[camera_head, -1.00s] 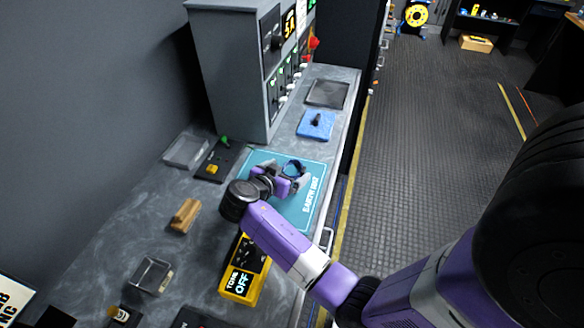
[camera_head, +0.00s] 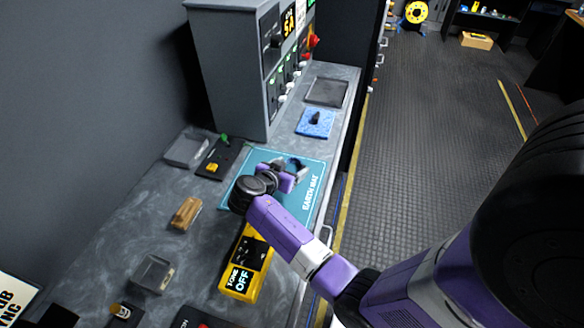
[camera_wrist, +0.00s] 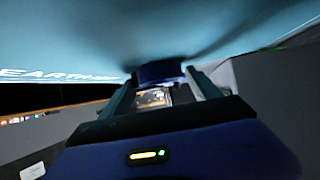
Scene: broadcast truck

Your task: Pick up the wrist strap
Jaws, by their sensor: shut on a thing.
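The wrist strap (camera_head: 297,163) is a small dark blue loop at the teal earth mat (camera_head: 311,207), mostly hidden by my gripper in the head view. My gripper (camera_head: 291,172) is low over the mat, with its jaws shut on the strap. In the wrist view the dark blue strap (camera_wrist: 158,72) shows between the fingertips of my gripper (camera_wrist: 162,86), close to the mat surface (camera_wrist: 60,40). I cannot tell whether the strap still touches the mat.
A yellow tone box (camera_head: 240,283) stands in front of the mat. A blue pad (camera_head: 316,129) with a dark knob and a dark tray (camera_head: 327,92) are behind it. A grey rack (camera_head: 232,75) rises at the back.

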